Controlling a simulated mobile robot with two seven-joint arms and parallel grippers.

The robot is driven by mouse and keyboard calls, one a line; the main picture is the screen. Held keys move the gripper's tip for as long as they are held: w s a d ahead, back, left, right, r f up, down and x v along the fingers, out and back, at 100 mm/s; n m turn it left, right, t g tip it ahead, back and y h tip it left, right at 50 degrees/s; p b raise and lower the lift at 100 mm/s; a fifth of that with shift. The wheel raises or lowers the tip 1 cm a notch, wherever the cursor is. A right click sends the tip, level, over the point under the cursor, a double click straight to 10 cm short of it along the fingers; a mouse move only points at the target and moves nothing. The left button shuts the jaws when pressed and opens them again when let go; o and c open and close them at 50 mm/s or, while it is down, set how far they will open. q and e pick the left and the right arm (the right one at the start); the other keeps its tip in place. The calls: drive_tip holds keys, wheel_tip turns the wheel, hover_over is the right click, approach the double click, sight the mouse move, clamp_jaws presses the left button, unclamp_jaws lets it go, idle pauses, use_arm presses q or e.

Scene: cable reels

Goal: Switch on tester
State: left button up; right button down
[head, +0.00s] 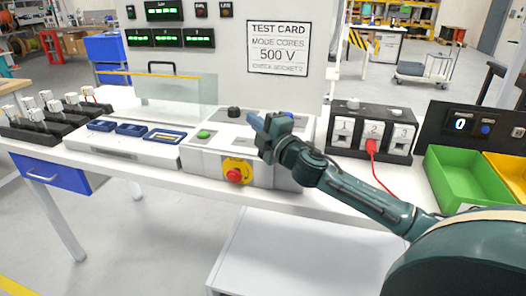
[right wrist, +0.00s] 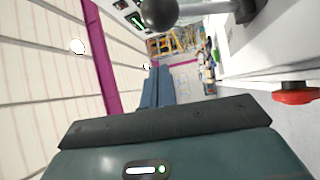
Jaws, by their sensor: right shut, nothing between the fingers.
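The tester (head: 205,162) is a pale box on the bench with a green button (head: 204,134), a black knob (head: 234,112) on top and a red mushroom button (head: 235,175) on a yellow plate at its front. My right gripper (head: 256,122) is shut and empty above the right part of the tester, hiding some of its top. In the right wrist view the shut fingers (right wrist: 157,87) show, with a black ball knob (right wrist: 159,13) beyond them and a red button (right wrist: 297,93) at the right. Contact cannot be told. My left gripper is out of view.
A test card (head: 279,48) reading 500 V hangs behind. A numbered socket block (head: 343,140) with a red plug (head: 371,147) in socket 2 stands right, beside a green bin (head: 462,178). Blue trays (head: 131,130) and a clear panel (head: 175,98) are left.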

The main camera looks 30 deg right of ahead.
drive_tip(key=shift+w+a+r, duration=0.1)
drive_tip(key=shift+a+r, duration=0.2)
drive_tip(key=shift+r, duration=0.15)
use_arm(q)
drive_tip(key=b, duration=0.1)
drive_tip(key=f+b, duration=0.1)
drive_tip(key=b, duration=0.1)
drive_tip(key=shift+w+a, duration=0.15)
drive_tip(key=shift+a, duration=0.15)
use_arm(e)
drive_tip(key=s+f, duration=0.5)
drive_tip(key=s, duration=0.3)
drive_tip(key=shift+s+a+f, duration=0.15)
drive_tip(key=shift+s+a, duration=0.2)
drive_tip(key=shift+s, duration=0.05)
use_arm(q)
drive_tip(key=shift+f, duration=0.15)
